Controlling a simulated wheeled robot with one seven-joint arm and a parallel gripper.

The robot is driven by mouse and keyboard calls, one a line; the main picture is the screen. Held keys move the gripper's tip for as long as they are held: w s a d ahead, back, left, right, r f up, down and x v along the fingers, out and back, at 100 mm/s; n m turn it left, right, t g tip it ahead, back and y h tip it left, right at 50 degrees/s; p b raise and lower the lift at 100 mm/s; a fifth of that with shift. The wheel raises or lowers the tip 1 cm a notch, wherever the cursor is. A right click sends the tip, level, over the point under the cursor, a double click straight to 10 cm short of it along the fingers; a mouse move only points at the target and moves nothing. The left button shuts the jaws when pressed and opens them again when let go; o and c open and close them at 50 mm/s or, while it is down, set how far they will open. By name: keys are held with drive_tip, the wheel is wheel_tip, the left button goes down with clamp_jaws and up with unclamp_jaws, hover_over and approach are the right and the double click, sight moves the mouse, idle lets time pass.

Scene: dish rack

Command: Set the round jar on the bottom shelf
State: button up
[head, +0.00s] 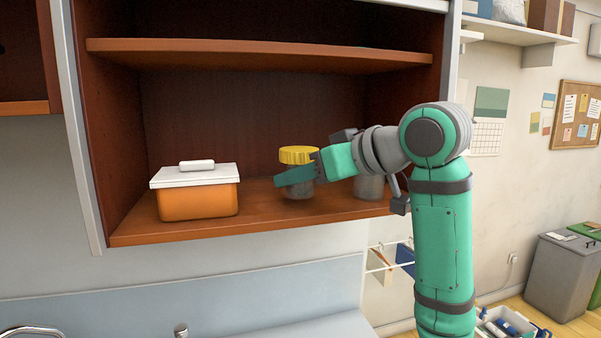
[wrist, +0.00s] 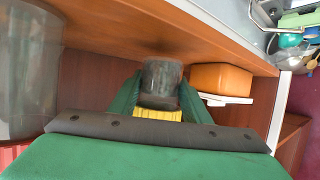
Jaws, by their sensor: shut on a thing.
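The round jar (head: 299,190) has a dark clear body and a yellow lid. It is upright inside the cabinet, over the bottom shelf (head: 250,222), right of the orange box. My gripper (head: 297,176) reaches in from the right and is shut on the jar. In the wrist view the jar (wrist: 161,82) sits between the two green fingers, its base close to the shelf board (wrist: 110,38). I cannot tell whether the base touches the board. The fingers hide part of the jar's middle.
An orange box with a white lid (head: 197,196) stands on the left of the bottom shelf. Another clear jar (head: 368,188) stands right, partly behind my gripper; it looms large in the wrist view (wrist: 28,75). The upper shelf (head: 260,53) is empty.

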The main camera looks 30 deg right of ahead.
drive_tip(key=shift+f, duration=0.15)
drive_tip(key=shift+f, duration=0.55)
drive_tip(key=shift+f, duration=0.25)
idle(0.5)
drive_tip(key=o, duration=1.3)
drive_tip(key=shift+s, duration=0.1)
drive_tip(key=shift+v, duration=5.4)
